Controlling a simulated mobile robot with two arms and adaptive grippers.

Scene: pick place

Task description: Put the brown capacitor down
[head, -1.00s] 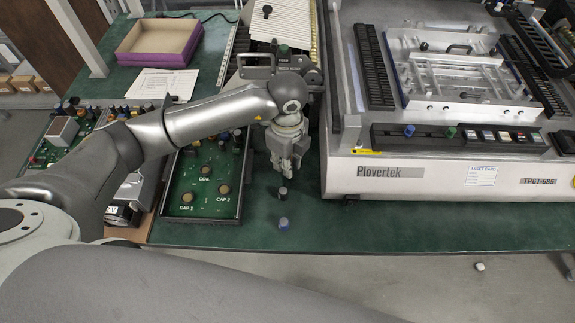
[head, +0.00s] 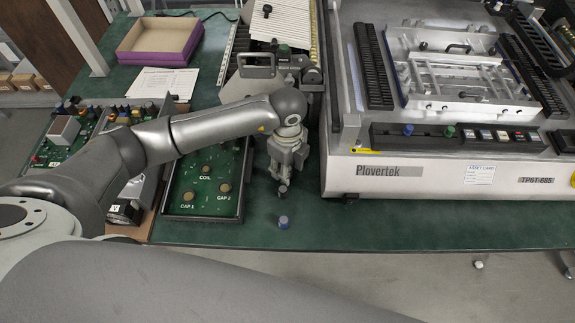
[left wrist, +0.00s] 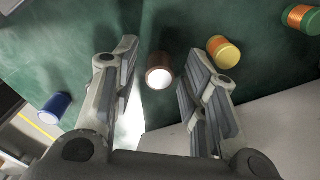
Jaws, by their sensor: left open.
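The brown capacitor (left wrist: 160,75) stands on the green table, its pale round end facing the camera in the left wrist view. In the head view it is a small dark cylinder (head: 282,190) just under the fingertips. My left gripper (head: 284,180) is open above it. In the left wrist view the left gripper's two fingers (left wrist: 160,85) lie on either side of the capacitor, with gaps between. A blue capacitor (head: 284,222) stands nearer the table's front edge; it also shows in the left wrist view (left wrist: 55,107). My right gripper is out of view.
A yellow-and-orange part (left wrist: 224,52) and a green-and-orange part (left wrist: 300,18) are close by. A green board (head: 180,180) marked CAP 1, COIL and CAP 2 lies left. The large Plovertek machine (head: 430,178) stands right. Table (head: 350,235) is clear in front.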

